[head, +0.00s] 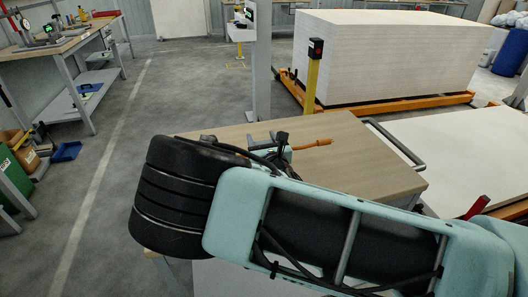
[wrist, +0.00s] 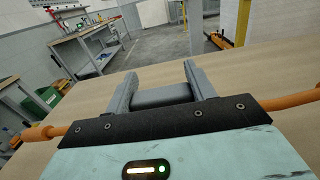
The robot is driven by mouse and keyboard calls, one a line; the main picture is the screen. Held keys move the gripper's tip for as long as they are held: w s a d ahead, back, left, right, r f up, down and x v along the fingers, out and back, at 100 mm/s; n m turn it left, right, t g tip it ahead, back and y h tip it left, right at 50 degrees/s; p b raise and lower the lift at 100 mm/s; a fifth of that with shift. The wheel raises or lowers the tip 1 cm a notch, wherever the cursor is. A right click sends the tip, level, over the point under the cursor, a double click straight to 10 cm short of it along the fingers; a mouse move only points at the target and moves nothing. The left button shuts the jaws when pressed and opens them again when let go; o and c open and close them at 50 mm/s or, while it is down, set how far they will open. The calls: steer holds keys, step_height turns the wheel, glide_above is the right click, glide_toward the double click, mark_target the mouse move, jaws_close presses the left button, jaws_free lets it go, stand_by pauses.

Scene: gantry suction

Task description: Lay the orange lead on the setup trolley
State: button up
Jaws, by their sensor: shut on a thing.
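The orange lead (head: 313,144) shows in the head view as a short stretch with a thicker end, sticking out to the right of my gripper (head: 284,148). In the wrist view the lead (wrist: 283,101) comes out on both sides of my gripper (wrist: 158,80), with a thick end on the left. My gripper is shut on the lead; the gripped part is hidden. Both are over the wooden top of the setup trolley (head: 360,160), which also fills the middle of the wrist view (wrist: 260,70). I cannot tell whether the lead touches the top. My arm hides the trolley's near part.
A metal push handle (head: 395,143) is at the trolley's right side. A yellow post (head: 312,75) stands behind it. A large stack of pale boards (head: 385,55) is at the back right, and a low pale slab (head: 460,150) at the right. Workbenches (head: 75,45) line the left; the floor between is clear.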

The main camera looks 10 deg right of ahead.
steer(key=shift+f, duration=2.15)
steer(key=o, duration=1.1)
steer(key=shift+f, duration=0.1)
steer(key=shift+s, duration=0.1)
